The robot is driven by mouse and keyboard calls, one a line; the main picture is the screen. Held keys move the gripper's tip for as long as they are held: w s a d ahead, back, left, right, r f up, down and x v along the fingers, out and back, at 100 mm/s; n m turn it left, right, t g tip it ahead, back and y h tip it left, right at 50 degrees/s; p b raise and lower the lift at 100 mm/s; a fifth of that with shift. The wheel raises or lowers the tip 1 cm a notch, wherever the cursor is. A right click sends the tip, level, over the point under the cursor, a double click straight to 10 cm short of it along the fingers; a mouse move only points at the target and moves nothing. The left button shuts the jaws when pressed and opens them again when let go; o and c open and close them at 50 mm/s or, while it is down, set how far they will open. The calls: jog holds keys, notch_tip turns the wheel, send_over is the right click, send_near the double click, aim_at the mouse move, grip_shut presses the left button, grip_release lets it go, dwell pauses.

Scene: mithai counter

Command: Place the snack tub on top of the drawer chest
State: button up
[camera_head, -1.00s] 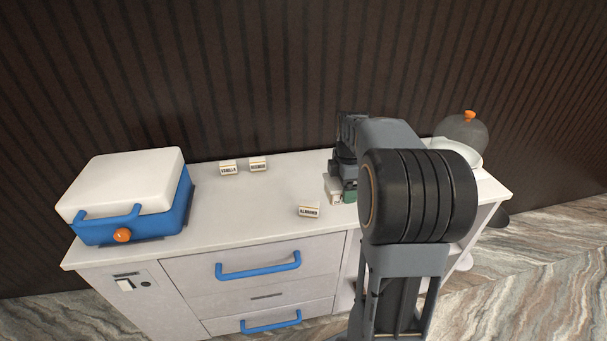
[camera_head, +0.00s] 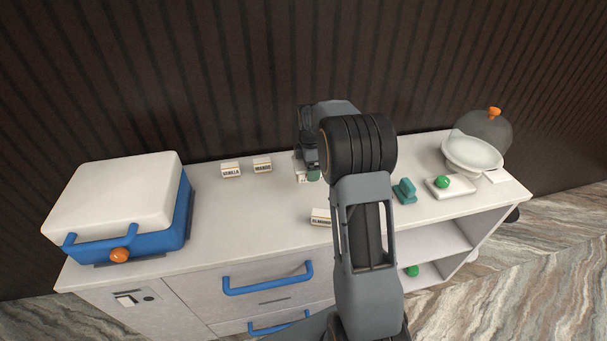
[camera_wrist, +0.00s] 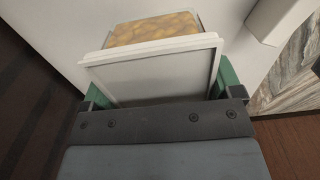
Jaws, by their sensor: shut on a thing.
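The snack tub (camera_wrist: 153,65) is a clear-sided tub with yellowish contents and a pale, white-rimmed lid in the wrist view. My gripper (camera_wrist: 162,90) is shut on it, with a green finger at each side. In the head view my gripper (camera_head: 309,174) is over the middle of the white counter top, with a pale bit of the tub (camera_head: 298,166) showing; most of it is hidden by my arm. Whether the tub touches the top, I cannot tell. The drawer chest (camera_head: 222,230) appears to be the white cabinet with blue-handled drawers.
A blue box with a white lid (camera_head: 118,195) stands at the left end. Small labelled blocks (camera_head: 231,170) lie on the top. At right are a teal object (camera_head: 404,190), a white tray (camera_head: 452,191) with a green ball, and a bowl (camera_head: 471,154). The top's left-middle is clear.

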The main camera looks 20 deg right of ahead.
jog(key=shift+w+a+f, duration=0.3)
jog(key=shift+w+f, duration=0.4)
jog(key=shift+f, duration=0.2)
jog(key=shift+w+a+f, duration=0.25)
jog(key=shift+w+f, duration=0.4)
jog(key=shift+f, duration=0.2)
jog(key=shift+f+p, duration=0.7)
jog(key=shift+f, duration=0.85)
jog(key=shift+f, duration=0.1)
jog(key=shift+f, duration=0.15)
jog(key=o, duration=0.8)
